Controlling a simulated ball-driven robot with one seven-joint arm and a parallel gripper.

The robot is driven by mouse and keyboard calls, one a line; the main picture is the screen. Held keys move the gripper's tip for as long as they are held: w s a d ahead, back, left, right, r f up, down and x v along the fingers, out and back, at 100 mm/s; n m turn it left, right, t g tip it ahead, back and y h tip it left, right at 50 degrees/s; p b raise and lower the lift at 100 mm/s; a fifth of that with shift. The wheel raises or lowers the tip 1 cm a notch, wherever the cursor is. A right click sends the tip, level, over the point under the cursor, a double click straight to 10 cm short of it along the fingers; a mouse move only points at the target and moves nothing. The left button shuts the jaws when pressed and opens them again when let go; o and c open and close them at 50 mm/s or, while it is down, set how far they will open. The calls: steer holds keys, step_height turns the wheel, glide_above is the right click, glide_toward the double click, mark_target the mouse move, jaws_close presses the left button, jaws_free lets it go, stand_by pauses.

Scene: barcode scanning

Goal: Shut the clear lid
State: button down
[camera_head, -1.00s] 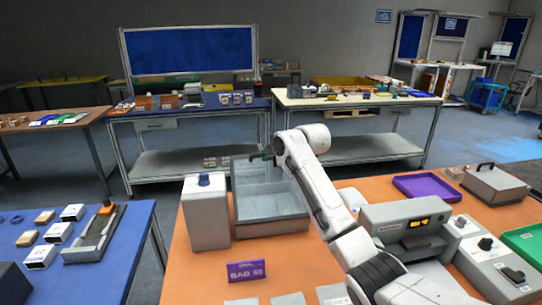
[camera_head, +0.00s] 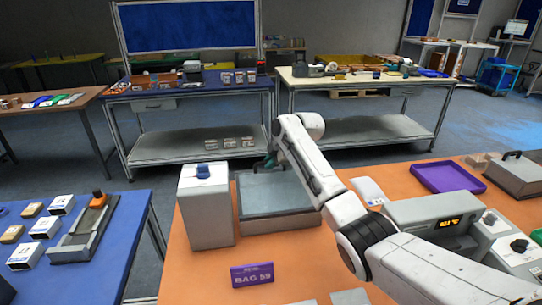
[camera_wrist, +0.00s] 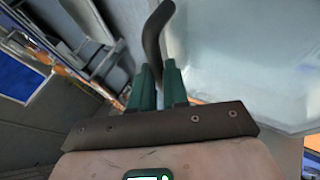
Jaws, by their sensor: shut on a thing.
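The grey box (camera_head: 280,231) stands on the orange table, right of a pale upright unit. Its clear lid (camera_head: 275,196) now lies low and looks nearly flat over the box; I cannot tell whether its edge touches the rim all round. The lid also fills the right of the wrist view (camera_wrist: 240,60) as a pale see-through sheet. My gripper (camera_head: 268,163) is at the far side of the box. In the wrist view its green fingers (camera_wrist: 156,84) are shut on the dark curved handle (camera_wrist: 153,35). The fingertips are partly hidden by the arm in the head view.
The pale unit with a blue knob (camera_head: 205,208) stands close left of the box. A purple sign (camera_head: 252,275) is in front. A grey device with a lit display (camera_head: 440,222) and a purple tray (camera_head: 447,177) are to the right.

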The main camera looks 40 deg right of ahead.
steer(key=shift+w+d+r+t, duration=0.3)
steer(key=shift+w+d+r, duration=0.1)
steer(key=shift+r, duration=0.15)
steer(key=c, duration=1.1)
jaws_free()
steer(key=shift+d+f, duration=0.2)
steer(key=shift+f, duration=0.3)
steer(key=shift+a, duration=0.1)
steer(key=shift+s+r, duration=0.15)
steer(key=shift+r, duration=0.1)
steer(key=b+v, duration=0.1)
steer(key=v, duration=0.9)
